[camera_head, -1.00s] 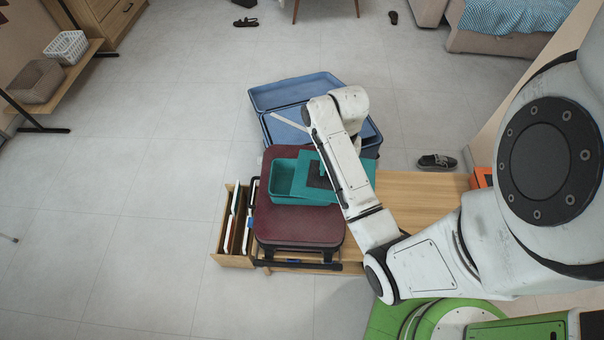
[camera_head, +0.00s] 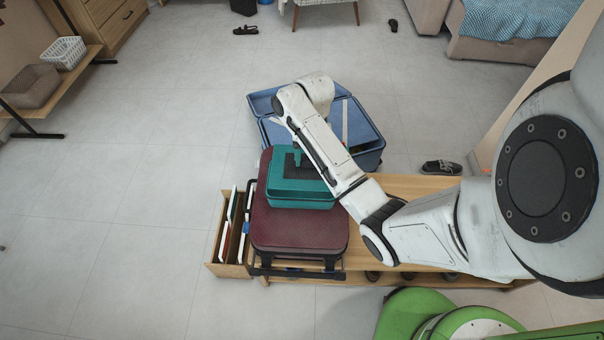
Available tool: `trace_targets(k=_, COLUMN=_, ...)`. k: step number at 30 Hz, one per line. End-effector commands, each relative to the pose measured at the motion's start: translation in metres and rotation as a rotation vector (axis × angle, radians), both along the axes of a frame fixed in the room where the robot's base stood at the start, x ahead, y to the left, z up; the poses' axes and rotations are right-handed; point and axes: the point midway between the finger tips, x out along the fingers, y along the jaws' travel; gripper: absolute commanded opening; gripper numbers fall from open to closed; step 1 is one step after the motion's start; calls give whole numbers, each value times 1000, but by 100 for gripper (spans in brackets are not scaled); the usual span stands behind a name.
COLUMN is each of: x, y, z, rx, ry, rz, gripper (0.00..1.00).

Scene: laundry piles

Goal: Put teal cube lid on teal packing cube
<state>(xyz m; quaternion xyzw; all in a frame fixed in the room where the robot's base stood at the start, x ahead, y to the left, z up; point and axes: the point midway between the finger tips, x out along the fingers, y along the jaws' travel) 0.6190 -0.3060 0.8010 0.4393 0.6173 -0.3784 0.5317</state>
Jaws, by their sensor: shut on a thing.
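The teal packing cube (camera_head: 303,202) sits on the dark red suitcase (camera_head: 300,235). The teal cube lid (camera_head: 284,184) is over the cube and covers its opening in this view. Whether it is fully seated or slightly above the rim, I cannot tell. My gripper (camera_head: 296,166) is above the lid, shut on it, partly hidden behind my own arm. The right part of the lid and cube is also hidden by my arm.
An open blue suitcase (camera_head: 368,150) lies behind the red one. A wooden box with upright folders (camera_head: 231,240) stands at the left. A wooden bench (camera_head: 420,188) extends right. A dark shoe (camera_head: 441,167) lies on the floor beyond it.

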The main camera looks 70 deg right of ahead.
Motion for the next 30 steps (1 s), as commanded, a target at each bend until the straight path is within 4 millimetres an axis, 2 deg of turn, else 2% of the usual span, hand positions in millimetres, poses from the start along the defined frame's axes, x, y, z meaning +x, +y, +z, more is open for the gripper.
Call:
trace_targets(k=3, x=14, y=-4, z=-18, rx=2, ry=4, rz=3, gripper=33)
trace_targets(k=6, x=22, y=-5, z=-26, rx=1, ry=2, rz=2, gripper=33)
trace_targets(k=11, x=28, y=-7, z=-35, rx=1, ry=2, rz=1, gripper=33)
trace_targets(k=18, x=29, y=-7, z=-64, rx=1, ry=3, rz=0, gripper=33)
trace_targets(k=30, x=29, y=-7, z=-69, rx=2, ry=1, rz=1, gripper=33)
